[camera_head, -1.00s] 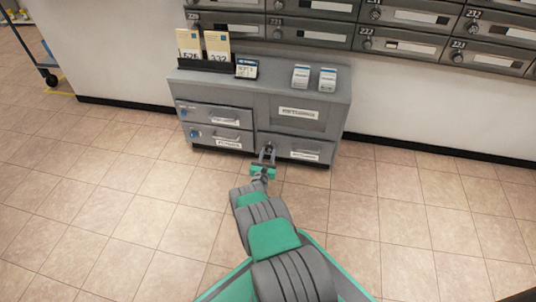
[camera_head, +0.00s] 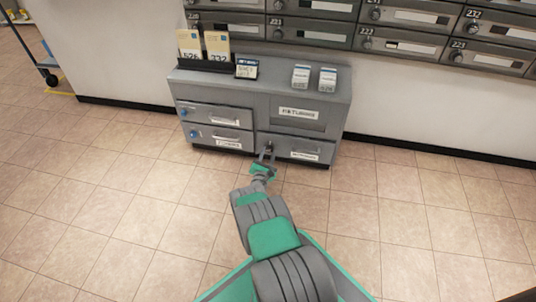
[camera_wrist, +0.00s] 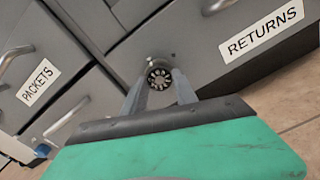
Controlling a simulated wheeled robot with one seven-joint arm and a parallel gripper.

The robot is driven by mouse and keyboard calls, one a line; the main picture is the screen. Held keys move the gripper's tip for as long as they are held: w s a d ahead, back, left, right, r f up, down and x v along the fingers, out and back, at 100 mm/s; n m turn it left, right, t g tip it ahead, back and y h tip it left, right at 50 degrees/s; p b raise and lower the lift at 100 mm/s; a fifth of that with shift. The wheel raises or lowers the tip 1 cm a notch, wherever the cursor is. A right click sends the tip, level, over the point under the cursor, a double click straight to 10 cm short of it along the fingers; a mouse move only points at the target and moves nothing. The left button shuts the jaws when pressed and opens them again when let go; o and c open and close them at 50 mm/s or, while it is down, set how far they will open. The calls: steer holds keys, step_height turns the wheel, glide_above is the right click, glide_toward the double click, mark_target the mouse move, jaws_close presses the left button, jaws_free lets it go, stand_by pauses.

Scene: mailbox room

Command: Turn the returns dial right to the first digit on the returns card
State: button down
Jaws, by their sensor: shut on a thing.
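The returns dial (camera_wrist: 159,76) is a dark round knob with a pale ring of marks, on the lower right drawer front of the grey cabinet. My gripper (camera_wrist: 160,88) is shut on the dial, with one finger at each side of it; it also shows in the head view (camera_head: 267,155). The wrist view is rolled, so the drawer front looks tilted. The digit the dial points to is too small to read. The returns label (camera_wrist: 262,30) is right of the dial. Cards (camera_head: 190,45) stand on the cabinet top; two seem to read 526 and 332, and which is the returns card is unclear.
The left drawers (camera_head: 215,115) have handles and blue knobs. A packets label (camera_wrist: 38,82) is on a left drawer in the wrist view. Mailboxes (camera_head: 390,30) line the wall above. A trolley (camera_head: 45,65) stands far left. The tiled floor around is clear.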

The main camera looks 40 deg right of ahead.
steer(key=m, duration=0.6)
steer(key=shift+m, duration=0.3)
steer(key=m, duration=0.5)
steer(key=shift+w+r, duration=0.1)
steer(key=m, duration=0.5)
steer(key=shift+m, duration=0.4)
steer(key=m, duration=0.6)
steer(key=c, duration=1)
jaws_free()
steer(key=shift+o, duration=0.2)
